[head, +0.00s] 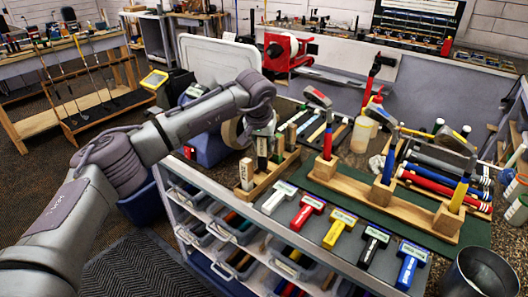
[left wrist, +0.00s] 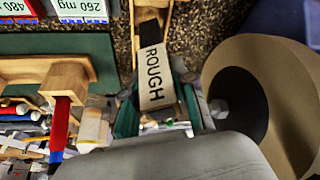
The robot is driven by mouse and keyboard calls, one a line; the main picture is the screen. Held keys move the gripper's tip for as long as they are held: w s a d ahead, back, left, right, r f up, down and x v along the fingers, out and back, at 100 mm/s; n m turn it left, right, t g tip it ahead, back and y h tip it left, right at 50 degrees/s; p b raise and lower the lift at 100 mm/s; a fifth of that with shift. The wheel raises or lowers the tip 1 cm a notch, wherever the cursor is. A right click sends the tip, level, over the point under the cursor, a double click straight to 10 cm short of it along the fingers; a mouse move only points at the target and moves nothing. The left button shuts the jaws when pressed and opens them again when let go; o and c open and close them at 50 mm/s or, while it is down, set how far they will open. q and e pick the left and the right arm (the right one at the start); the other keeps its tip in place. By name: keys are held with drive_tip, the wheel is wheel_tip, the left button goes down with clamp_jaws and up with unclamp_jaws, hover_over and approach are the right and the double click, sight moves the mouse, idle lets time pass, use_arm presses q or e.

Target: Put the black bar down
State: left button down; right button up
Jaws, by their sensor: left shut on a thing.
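The black bar (head: 262,152) stands upright at the wooden rack (head: 262,186) in the head view. My left gripper (head: 263,132) is shut on its upper part from above. In the left wrist view the black bar (left wrist: 152,68) shows a pale label reading "ROUGH", between the two fingers of the left gripper (left wrist: 158,118). A white bar (head: 246,175) stands at the rack's near end. I cannot tell whether the black bar's foot rests in a slot. My right gripper is out of view.
Several coloured T-shaped pieces, one red (head: 307,211), lie along the bench's front edge. A green mat (head: 477,232) with a hammer stand (head: 338,184) is to the right. A tape roll (left wrist: 285,100) is close right of the gripper in the wrist view.

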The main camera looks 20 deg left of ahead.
sight(264, 154)
use_arm(q)
wheel_tip(264, 154, down, 4)
drive_tip(key=shift+w+r+p, duration=0.15)
drive_tip(key=shift+r+p, duration=0.05)
drive_tip(key=shift+p, duration=0.45)
drive_tip(key=shift+f, duration=0.2)
drive_tip(key=c, duration=0.9)
unclamp_jaws()
drive_tip(key=shift+f, duration=0.1)
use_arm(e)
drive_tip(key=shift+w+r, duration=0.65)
use_arm(q)
drive_tip(key=shift+r, duration=0.2)
drive_tip(key=b+v, duration=0.3)
drive_tip(key=v, duration=0.7)
drive_tip(key=shift+r, duration=0.25)
drive_tip(key=shift+s+r, duration=0.4)
drive_tip(key=shift+r, duration=0.2)
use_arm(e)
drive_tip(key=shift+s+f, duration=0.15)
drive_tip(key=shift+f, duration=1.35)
